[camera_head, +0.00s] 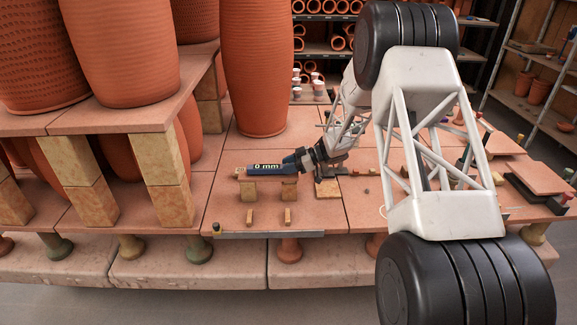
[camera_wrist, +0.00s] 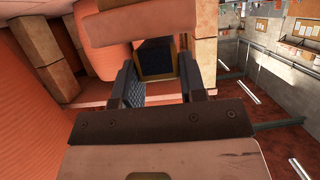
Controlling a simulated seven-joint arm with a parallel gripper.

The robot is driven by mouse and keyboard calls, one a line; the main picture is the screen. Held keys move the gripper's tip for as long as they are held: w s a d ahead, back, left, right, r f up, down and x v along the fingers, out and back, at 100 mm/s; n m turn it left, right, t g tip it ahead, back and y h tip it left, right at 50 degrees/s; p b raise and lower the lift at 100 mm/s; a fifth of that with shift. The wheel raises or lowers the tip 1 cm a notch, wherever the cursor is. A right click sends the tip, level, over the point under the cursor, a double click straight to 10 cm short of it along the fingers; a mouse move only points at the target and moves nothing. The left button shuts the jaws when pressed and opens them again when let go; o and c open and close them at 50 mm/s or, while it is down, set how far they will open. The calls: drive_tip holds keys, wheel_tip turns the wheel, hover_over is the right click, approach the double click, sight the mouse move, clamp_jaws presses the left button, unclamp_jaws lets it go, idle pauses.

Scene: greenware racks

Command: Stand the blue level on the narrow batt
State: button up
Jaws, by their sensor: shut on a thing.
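The blue level (camera_head: 264,168) is a dark bar with a "0 mm" marking, lying lengthwise along the narrow batt (camera_head: 240,175). The batt is a slim terracotta strip raised on two tan blocks. My gripper (camera_head: 291,162) is shut on the right end of the level, coming in from the right. In the wrist view a dark blue body with a tan edge (camera_wrist: 155,62) sits between my two fingers (camera_wrist: 160,82). I cannot tell whether the level touches the batt or hangs just above it.
A tall terracotta pot (camera_head: 262,70) stands close behind. Tan props (camera_head: 162,165) carry a raised shelf with large pots at left. The shelf's front edge (camera_head: 270,235) is near.

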drive_tip(key=shift+f, duration=0.55)
idle(0.4)
drive_tip(key=o, duration=1.5)
drive_tip(key=shift+c, duration=0.2)
drive_tip(key=shift+d, duration=0.15)
drive_tip(key=shift+v, duration=2.75)
drive_tip(key=shift+r, duration=0.1)
